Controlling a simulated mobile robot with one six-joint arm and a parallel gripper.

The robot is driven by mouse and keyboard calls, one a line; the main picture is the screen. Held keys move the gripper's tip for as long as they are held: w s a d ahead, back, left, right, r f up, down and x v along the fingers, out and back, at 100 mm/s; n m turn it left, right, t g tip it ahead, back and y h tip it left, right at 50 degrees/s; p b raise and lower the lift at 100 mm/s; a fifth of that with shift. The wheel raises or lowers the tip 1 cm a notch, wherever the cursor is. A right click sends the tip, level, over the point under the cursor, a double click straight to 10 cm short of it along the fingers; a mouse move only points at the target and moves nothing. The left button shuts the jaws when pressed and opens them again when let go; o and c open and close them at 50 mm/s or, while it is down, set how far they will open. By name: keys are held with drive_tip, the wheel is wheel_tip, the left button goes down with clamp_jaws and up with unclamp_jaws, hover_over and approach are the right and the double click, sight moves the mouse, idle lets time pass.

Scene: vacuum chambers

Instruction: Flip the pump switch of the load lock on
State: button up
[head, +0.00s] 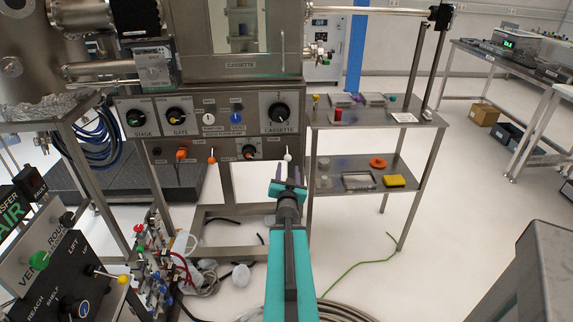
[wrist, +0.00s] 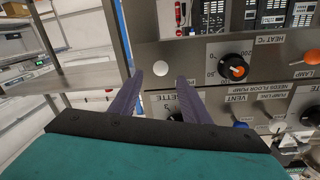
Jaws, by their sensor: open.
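The load lock's control panel (head: 222,115) stands ahead, with a lower strip (head: 225,152) of switches beneath it. My gripper (head: 289,169) is open and empty, just below that tip in the head view. In the wrist view my gripper (wrist: 160,77) has its fingers spread around the tip's line of sight; contact cannot be told.
The panel above carries a white pump-line knob (head: 209,118), a blue vent knob (head: 236,117) and a cassette knob (head: 279,112). A shelf cart (head: 330,192) stands close at right.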

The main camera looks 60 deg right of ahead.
sight(288, 160)
drive_tip(key=shift+w+d+f+b, duration=0.1)
drive_tip(key=shift+d+f+b, duration=0.05)
drive_tip(key=shift+b, duration=0.15)
drive_tip(key=b+x, duration=0.2)
drive_tip(key=b, duration=0.3)
drive_tip(key=shift+w+d, duration=0.2)
drive_tip(key=shift+d, duration=0.1)
drive_tip(key=shift+w+d, duration=0.2)
drive_tip(key=shift+d, duration=0.1)
drive_tip(key=shift+p+x, duration=0.5)
drive_tip(key=shift+x, duration=1.9)
